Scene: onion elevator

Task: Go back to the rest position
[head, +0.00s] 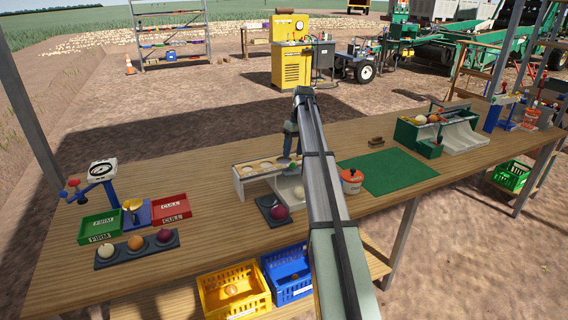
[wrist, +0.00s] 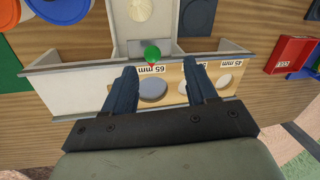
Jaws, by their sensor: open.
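My gripper (wrist: 159,65) is open in the wrist view, its two dark blue fingers apart with nothing held between them. It is over the sizing board (wrist: 170,93), a wooden plate with round holes and labels such as 65 mm and 45 mm. A small green knob (wrist: 152,53) shows between and just beyond the fingertips. In the head view my gripper (head: 290,145) hangs down at the far end of my arm, by the sizing board (head: 240,180); my arm hides part of this area, and the fingertips are too small to make out.
A white tray (wrist: 118,22) holding a pale onion (wrist: 140,9) adjoins the board. Green bin (head: 100,226), red bin (head: 171,208) and onion sample strip (head: 122,255) stand left.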

